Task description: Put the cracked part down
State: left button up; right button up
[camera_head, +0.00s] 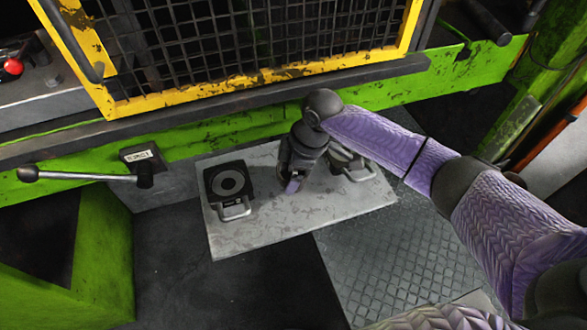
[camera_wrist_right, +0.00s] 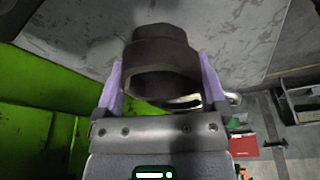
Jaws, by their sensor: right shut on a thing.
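My right gripper (camera_head: 291,186) hangs over the pale metal plate (camera_head: 262,225), between the two handled items there. In the wrist view its two purple fingers (camera_wrist_right: 161,82) are shut on the cracked part (camera_wrist_right: 160,50), a dark, hollow, ring-like piece. No crack can be made out. In the head view the wrist mostly hides the part. I cannot tell whether it touches the plate. My left gripper is not in view.
A black square block with a round ring mark (camera_head: 229,180) and a handle sits on the plate's left. A grey handled item (camera_head: 350,165) sits at right, partly hidden by my arm. A lever (camera_head: 85,176) juts out at left. A yellow-framed mesh guard (camera_head: 250,50) stands behind. The plate's front is clear.

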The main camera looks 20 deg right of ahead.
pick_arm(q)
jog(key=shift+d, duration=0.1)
pick_arm(e)
jog(key=o, duration=1.3)
jog(key=shift+f, duration=0.1)
pick_arm(q)
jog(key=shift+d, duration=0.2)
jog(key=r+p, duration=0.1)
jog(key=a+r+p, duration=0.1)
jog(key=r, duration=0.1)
jog(key=shift+p, duration=0.4)
pick_arm(e)
jog(key=v, duration=1.2)
jog(key=shift+d, duration=0.1)
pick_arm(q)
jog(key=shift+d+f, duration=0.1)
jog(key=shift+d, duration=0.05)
